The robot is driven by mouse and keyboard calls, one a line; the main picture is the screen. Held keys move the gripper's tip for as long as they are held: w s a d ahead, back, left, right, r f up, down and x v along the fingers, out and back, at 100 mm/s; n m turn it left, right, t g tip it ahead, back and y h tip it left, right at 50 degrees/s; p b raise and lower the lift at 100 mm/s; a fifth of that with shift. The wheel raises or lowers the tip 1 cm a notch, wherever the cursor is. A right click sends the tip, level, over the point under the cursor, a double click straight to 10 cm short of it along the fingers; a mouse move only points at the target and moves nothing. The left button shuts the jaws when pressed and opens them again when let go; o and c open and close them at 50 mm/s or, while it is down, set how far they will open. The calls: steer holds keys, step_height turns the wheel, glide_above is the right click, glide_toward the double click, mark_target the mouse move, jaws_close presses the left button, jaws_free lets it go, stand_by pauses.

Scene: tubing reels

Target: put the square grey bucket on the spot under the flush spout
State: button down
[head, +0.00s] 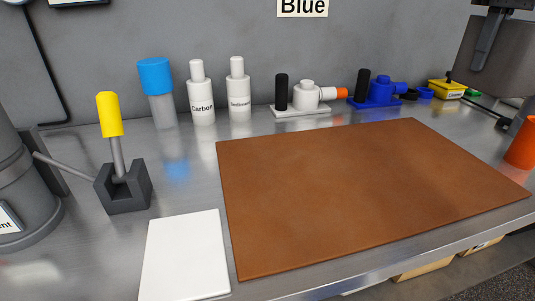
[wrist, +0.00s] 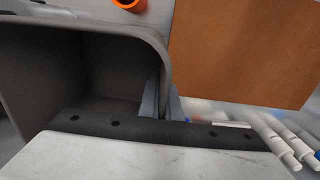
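The square grey bucket (head: 515,50) is at the upper right of the head view, partly cut off by the frame edge. It appears raised above the counter. In the wrist view the bucket (wrist: 45,75) fills the left side, its open inside showing. My gripper (head: 490,38) is at the bucket's wall; in the wrist view its fingers (wrist: 162,95) stand on either side of that wall, gripping it. I cannot identify the flush spout for sure. A yellow-handled lever (head: 110,115) stands in a dark block at the left, beside a pipe. A white square plate (head: 185,255) lies in front.
A brown mat (head: 350,190) covers the middle of the counter, bare. A blue-capped bottle (head: 156,90), two white bottles and two valve fittings (head: 305,97) line the back. An orange cup (head: 522,145) stands at the right edge. A grey cylinder (head: 15,170) stands at the left.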

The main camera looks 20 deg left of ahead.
glide_above(449, 139)
steer(key=shift+w+f, duration=0.1)
steer(key=shift+f, duration=6.55)
steer(key=c, duration=2)
jaws_free()
steer(key=shift+f, duration=0.1)
